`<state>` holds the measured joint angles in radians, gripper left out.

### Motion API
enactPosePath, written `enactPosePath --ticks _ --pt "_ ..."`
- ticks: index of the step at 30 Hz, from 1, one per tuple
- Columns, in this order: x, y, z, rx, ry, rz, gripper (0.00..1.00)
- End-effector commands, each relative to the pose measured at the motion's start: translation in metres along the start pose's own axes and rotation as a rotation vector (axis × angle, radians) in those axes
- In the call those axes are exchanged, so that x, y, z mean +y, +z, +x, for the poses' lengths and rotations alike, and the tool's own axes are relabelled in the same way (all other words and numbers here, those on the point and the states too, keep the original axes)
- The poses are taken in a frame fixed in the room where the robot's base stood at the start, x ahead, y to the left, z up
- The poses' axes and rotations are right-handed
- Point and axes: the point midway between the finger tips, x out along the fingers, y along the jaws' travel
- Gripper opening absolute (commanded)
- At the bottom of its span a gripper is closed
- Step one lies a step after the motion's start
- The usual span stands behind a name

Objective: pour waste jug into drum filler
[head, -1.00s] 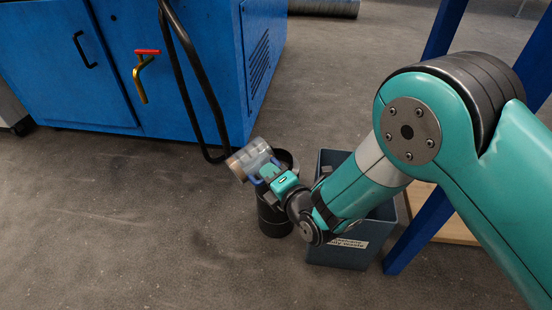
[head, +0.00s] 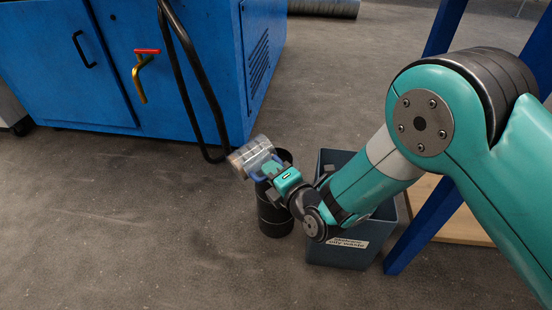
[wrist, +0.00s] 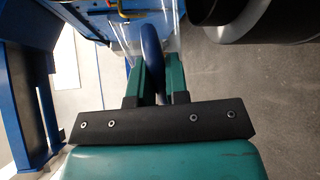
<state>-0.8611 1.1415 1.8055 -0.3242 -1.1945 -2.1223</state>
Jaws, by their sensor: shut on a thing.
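The waste jug (head: 251,154) is a clear container with a blue handle, tilted well over. In the head view it overlaps the upper left of the black drum (head: 273,218), which stands upright on the floor. I cannot tell whether its mouth is over the drum's opening, or whether liquid is flowing. My gripper (head: 268,178) is shut on the jug's blue handle. In the wrist view the handle (wrist: 151,55) sits between the two green fingers, and part of the clear jug shows behind. The drum's filler is largely hidden by the jug and gripper.
A dark blue waste bin (head: 338,256) stands just right of the drum, under my forearm. A blue machine cabinet (head: 190,70) with a hanging black hose (head: 192,75) is behind. Blue posts (head: 425,215) stand at right. The floor at left is clear.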

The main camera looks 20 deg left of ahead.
Motion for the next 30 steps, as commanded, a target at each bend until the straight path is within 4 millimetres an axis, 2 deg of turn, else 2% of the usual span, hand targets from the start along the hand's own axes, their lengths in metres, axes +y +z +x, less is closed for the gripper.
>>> enactPosePath --ticks 30 --pt "0.0014 0.0076 -0.0001 0.01 0.004 0.062 0.0"
